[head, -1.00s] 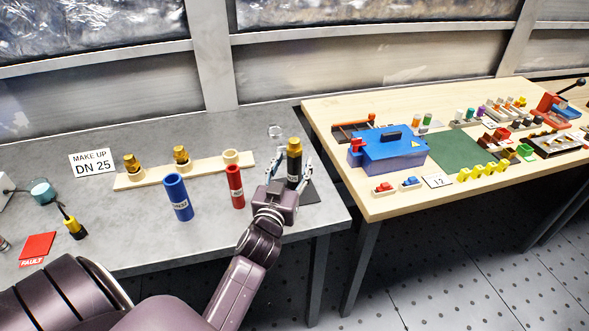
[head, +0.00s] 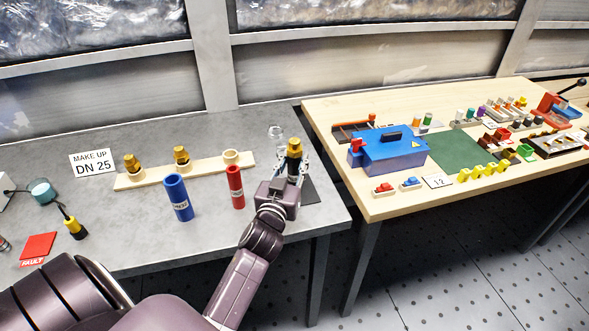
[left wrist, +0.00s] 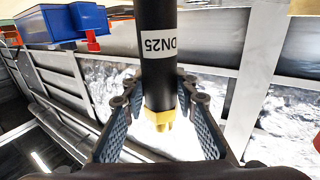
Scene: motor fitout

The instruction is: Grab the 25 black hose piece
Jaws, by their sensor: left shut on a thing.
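The black hose piece (left wrist: 156,75) is upright, with a white label reading DN25 and a brass fitting at its end in the left wrist view. In the head view its brass fitting (head: 294,148) shows above my left gripper (head: 291,170). The left gripper is shut on the black hose piece, with a finger on each side of it. The gripper hides most of the black body in the head view. I cannot tell whether its foot touches the table. My right gripper is not in view.
A blue hose (head: 178,198) and a red hose (head: 235,187) stand upright to the left. Behind them is a pale rack (head: 207,168) with brass fittings. A dark mat (head: 311,193) lies by the gripper. The wooden table (head: 375,207) with a blue box (head: 388,150) is at right.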

